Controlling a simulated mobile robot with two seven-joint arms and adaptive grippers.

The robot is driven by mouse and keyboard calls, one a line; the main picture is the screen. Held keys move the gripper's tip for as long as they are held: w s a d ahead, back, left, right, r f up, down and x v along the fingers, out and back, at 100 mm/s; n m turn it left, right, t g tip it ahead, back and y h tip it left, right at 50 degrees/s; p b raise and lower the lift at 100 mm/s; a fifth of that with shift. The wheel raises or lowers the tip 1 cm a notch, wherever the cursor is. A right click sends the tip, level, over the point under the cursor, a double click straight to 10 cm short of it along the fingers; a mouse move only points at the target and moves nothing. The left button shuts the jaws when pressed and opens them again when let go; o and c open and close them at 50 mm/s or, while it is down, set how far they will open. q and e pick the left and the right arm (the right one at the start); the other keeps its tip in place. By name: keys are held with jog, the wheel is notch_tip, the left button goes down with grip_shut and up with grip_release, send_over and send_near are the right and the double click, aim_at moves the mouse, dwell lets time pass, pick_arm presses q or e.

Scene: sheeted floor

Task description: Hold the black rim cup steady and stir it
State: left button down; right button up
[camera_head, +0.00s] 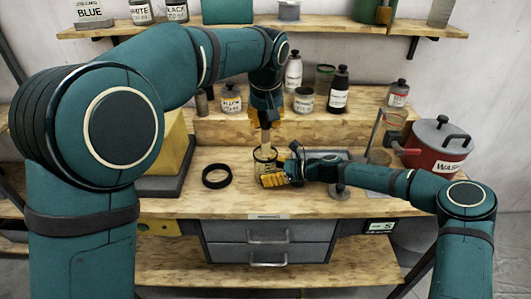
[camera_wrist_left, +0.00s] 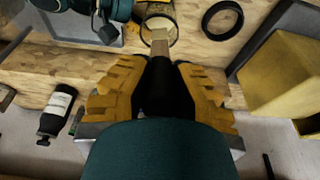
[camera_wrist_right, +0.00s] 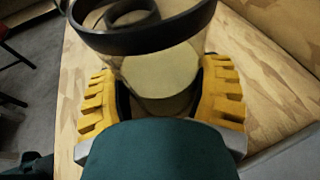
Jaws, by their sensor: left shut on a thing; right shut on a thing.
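The black rim cup (camera_head: 265,157) is clear-walled with pale contents and stands upright on the lower bench top. My right gripper (camera_head: 273,180) is shut around its side from the right; the right wrist view shows yellow fingers on both sides of the cup (camera_wrist_right: 160,80) below its black rim (camera_wrist_right: 150,40). My left gripper (camera_head: 266,112) is above the cup, shut on a flat wooden stirring stick (camera_head: 266,137) that points down. In the left wrist view the stick (camera_wrist_left: 160,42) reaches over the cup's opening; how deep its tip goes is hidden.
A loose black ring (camera_head: 217,175) lies left of the cup. A yellow block (camera_head: 172,145) stands further left. A red pot (camera_head: 436,145) stands at the right. Bottles, including a dark one (camera_head: 338,90), stand on the raised step behind. The bench front between ring and cup is clear.

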pick_arm(q)
jog(key=shift+w+v, duration=0.25)
jog(key=shift+v, duration=0.7)
jog(key=shift+w+v, duration=0.2)
jog(key=shift+v, duration=0.75)
jog(key=shift+r, duration=0.1)
pick_arm(e)
jog(key=o, duration=1.2)
jog(key=shift+d, duration=0.1)
jog(key=v, duration=1.2)
jog(key=shift+r, duration=0.1)
jog(key=shift+s, duration=0.1)
pick_arm(q)
jog(key=shift+s, duration=0.1)
pick_arm(e)
jog(key=shift+s, duration=0.1)
